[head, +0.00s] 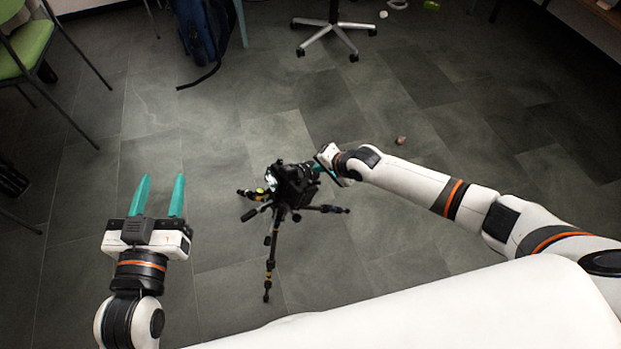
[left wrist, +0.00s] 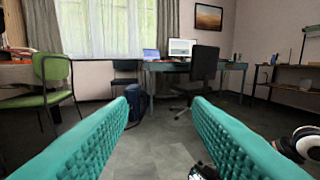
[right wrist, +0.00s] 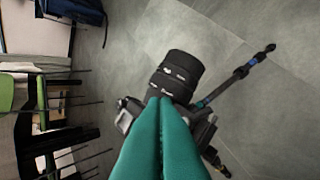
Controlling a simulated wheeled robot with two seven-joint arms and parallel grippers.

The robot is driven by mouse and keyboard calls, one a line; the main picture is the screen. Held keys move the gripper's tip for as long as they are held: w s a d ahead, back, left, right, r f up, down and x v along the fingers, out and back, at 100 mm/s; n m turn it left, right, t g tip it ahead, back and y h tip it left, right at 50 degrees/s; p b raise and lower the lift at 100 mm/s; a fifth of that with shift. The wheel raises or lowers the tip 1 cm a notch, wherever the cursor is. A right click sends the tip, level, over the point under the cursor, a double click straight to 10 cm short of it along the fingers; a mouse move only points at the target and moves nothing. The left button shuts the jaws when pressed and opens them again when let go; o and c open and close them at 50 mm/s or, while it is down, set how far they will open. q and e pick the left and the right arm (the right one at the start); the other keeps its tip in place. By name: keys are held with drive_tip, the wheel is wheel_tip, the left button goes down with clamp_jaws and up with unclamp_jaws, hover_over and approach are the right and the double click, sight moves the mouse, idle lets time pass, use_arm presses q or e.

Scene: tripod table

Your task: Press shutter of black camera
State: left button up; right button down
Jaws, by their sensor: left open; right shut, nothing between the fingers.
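The black camera (head: 292,184) is mounted on a black tripod (head: 271,250) standing on the floor in the middle of the head view. In the right wrist view its lens (right wrist: 180,76) points up the picture. My right gripper (head: 318,167) is shut and empty, with its teal fingertips (right wrist: 160,101) at the camera's body. They hide part of the body, including the shutter button; I cannot tell whether they touch it. My left gripper (head: 161,178) is open and empty, well left of the camera. Its fingers also show in the left wrist view (left wrist: 163,101).
A swivel chair base (head: 333,27) is at the top. A small brownish object (head: 401,140) lies on the floor. The floor around the tripod is clear.

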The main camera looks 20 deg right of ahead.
use_arm(q)
wheel_tip(320, 180, down, 8)
drive_tip(key=s+a+g+y+p, duration=0.1)
drive_tip(key=s+a+g+p, duration=0.1)
drive_tip(key=g, duration=0.3)
drive_tip(key=shift+s+r+g+y, duration=0.25)
drive_tip(key=shift+s+g+y, duration=0.05)
drive_tip(key=shift+s, duration=0.15)
use_arm(e)
drive_tip(key=shift+w+d+r, duration=0.15)
drive_tip(key=shift+d+r, duration=0.1)
drive_tip(key=shift+r, duration=0.35)
drive_tip(key=shift+w+d+r, duration=0.1)
drive_tip(key=shift+d+r, duration=0.15)
drive_tip(key=shift+r, duration=0.3)
